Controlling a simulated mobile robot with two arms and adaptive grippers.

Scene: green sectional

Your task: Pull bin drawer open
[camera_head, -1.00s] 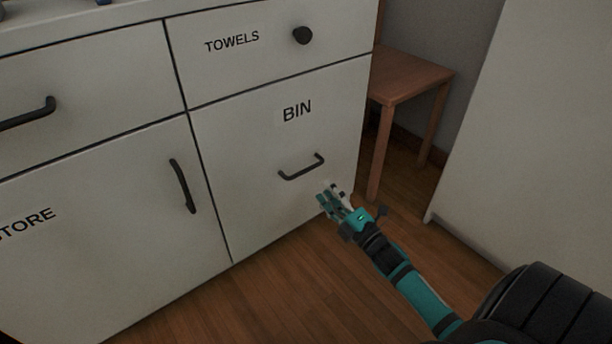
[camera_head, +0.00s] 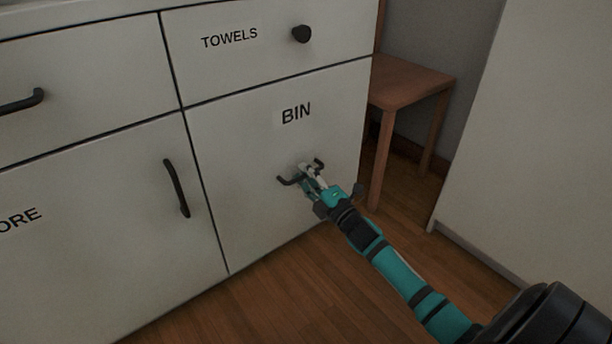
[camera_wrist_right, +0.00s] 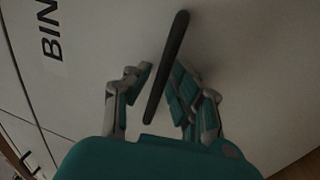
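The bin drawer (camera_head: 235,165) is a white front labelled BIN, closed flush with the cabinet. Its dark bar handle (camera_head: 288,181) runs across the lower middle of the front. My right gripper (camera_head: 308,172) is at the handle in the head view and covers its middle. In the right wrist view, the handle (camera_wrist_right: 170,65) passes between the two fingers of my right gripper (camera_wrist_right: 160,88). My left gripper is not in view.
The towels drawer (camera_head: 265,62) with a round knob is above. A store door (camera_head: 100,230) with a vertical handle is at the left. A wooden stool or small table (camera_head: 410,82) stands right of the cabinet. Wooden floor (camera_head: 260,300) is clear in front.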

